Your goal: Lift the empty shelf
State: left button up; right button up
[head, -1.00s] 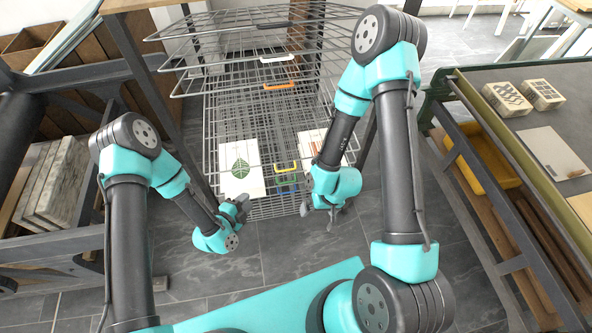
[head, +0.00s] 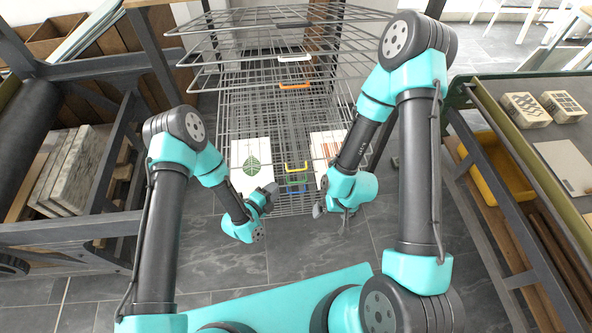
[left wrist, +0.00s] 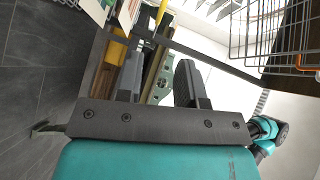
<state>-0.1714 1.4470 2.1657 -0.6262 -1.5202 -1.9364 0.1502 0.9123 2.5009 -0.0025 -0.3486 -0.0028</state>
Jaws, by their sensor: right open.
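A wire drying rack (head: 230,110) stands ahead of me with several stacked shelves. The upper shelves, with a white handle (head: 295,57) and an orange handle (head: 294,86), look bare. Lower down are yellow (head: 297,168), green and blue handles at the front. A leaf print (head: 252,160) and a second print (head: 326,146) lie low in the rack. My left gripper (head: 268,196) is at the rack's lower front, left of the yellow handle. Its fingers (left wrist: 158,82) are apart and empty in the left wrist view. My right gripper (head: 333,208) is open at the front right, below the second print.
A bench with stone slabs (head: 80,165) stands at the left. At the right a table (head: 520,84) carries two patterned blocks (head: 526,110), with a yellow tray (head: 492,175) beneath. Grey floor (head: 320,247) is free in front of the rack.

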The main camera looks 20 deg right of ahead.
aim_at(296, 170)
pick_arm(q)
jog(key=x, duration=1.3)
jog(key=shift+w+d, duration=0.2)
jog(key=shift+d, duration=0.05)
jog(key=shift+c, duration=0.5)
grip_shut()
